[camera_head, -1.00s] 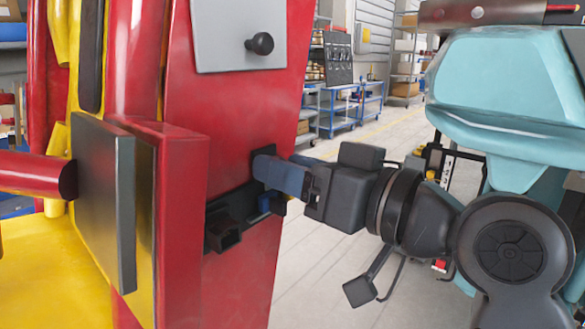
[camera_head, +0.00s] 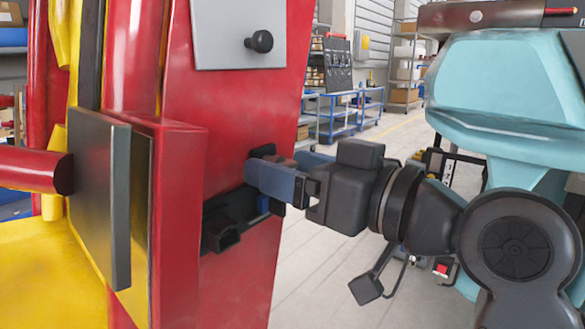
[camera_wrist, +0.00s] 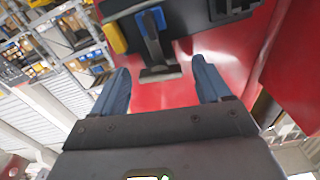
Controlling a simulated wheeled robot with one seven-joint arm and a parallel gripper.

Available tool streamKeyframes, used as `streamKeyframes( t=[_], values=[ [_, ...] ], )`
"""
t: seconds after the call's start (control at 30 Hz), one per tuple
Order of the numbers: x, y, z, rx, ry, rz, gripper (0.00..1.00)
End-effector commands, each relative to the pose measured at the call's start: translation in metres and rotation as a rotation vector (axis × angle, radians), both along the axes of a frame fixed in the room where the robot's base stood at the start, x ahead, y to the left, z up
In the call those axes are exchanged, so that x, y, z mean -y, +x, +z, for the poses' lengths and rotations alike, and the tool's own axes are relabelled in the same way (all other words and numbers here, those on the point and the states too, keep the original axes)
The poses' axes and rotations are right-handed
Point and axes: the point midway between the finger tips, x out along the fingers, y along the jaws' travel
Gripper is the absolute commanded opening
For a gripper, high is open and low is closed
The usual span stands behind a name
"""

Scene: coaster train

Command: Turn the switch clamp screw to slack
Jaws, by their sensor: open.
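A black bracket (camera_head: 235,208) is fixed on the red panel (camera_head: 240,120). In the wrist view, the bracket (camera_wrist: 190,28) carries a dark T-shaped handle (camera_wrist: 157,50) with a blue part (camera_wrist: 150,18) at its base. This handle looks like the clamp screw, but I cannot be sure. My gripper (camera_head: 268,163) is at the right end of the bracket. In the wrist view, the blue fingers of my gripper (camera_wrist: 161,75) are open, one on each side of the handle's crossbar, with gaps. In the head view the fingers mostly hide the handle.
A yellow part (camera_wrist: 114,38) sits left of the handle on the bracket. A grey plate with a black knob (camera_head: 259,42) is above. A dark plate (camera_head: 100,195) stands out at the left. Shelves and blue carts (camera_head: 338,112) are far behind, across open floor.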

Motion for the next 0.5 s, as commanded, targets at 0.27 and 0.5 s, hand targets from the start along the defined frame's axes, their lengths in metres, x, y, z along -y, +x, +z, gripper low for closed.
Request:
streamKeyframes(
  t=[0.27,0.5],
  values=[
    [0.008,-0.006,0.000,0.001,0.001,-0.001,0.77],
    [0.039,-0.029,-0.001,0.000,0.000,-0.003,0.77]
  ],
)
